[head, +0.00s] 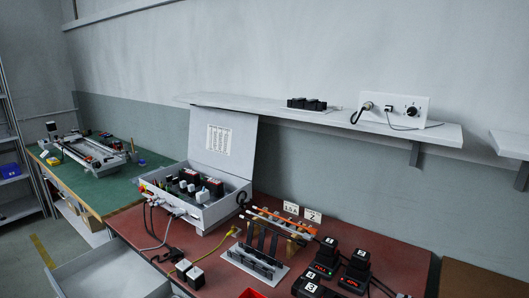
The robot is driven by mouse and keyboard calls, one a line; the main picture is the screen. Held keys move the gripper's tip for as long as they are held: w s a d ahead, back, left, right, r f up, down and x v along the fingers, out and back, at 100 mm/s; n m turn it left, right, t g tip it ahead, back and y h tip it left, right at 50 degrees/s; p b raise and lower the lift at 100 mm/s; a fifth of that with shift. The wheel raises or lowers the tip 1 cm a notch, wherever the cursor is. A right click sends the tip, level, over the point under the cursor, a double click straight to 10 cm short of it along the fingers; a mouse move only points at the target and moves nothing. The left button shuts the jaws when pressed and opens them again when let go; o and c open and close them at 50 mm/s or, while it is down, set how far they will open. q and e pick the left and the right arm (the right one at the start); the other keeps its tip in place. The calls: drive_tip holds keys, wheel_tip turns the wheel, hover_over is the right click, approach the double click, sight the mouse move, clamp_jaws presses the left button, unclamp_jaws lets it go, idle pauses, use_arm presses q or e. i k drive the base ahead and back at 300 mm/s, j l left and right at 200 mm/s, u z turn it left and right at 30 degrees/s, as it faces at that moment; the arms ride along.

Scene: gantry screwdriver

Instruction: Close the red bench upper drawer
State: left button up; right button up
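The red bench (215,258) stands in the lower middle with its dull red top. A light grey drawer (112,272) sticks out from the bench's left side at the lower left. It is pulled open, and its inside looks empty. Its lower part is cut off by the picture's bottom edge, so I cannot tell how far it extends. Neither of my grippers is in view.
An open grey control box (205,212) and black chargers (325,258) stand on the bench. Cables (152,225) hang near the drawer side. A green bench (95,185) stands behind to the left. Floor (25,243) shows at left.

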sight(112, 269)
drive_tip(key=k+j+u, duration=0.1)
drive_tip(key=u, duration=0.35)
drive_tip(key=j+u, duration=0.15)
drive_tip(key=u, duration=0.25)
drive_tip(key=j+u, duration=0.15)
drive_tip(key=u, duration=0.3)
drive_tip(key=k, duration=0.05)
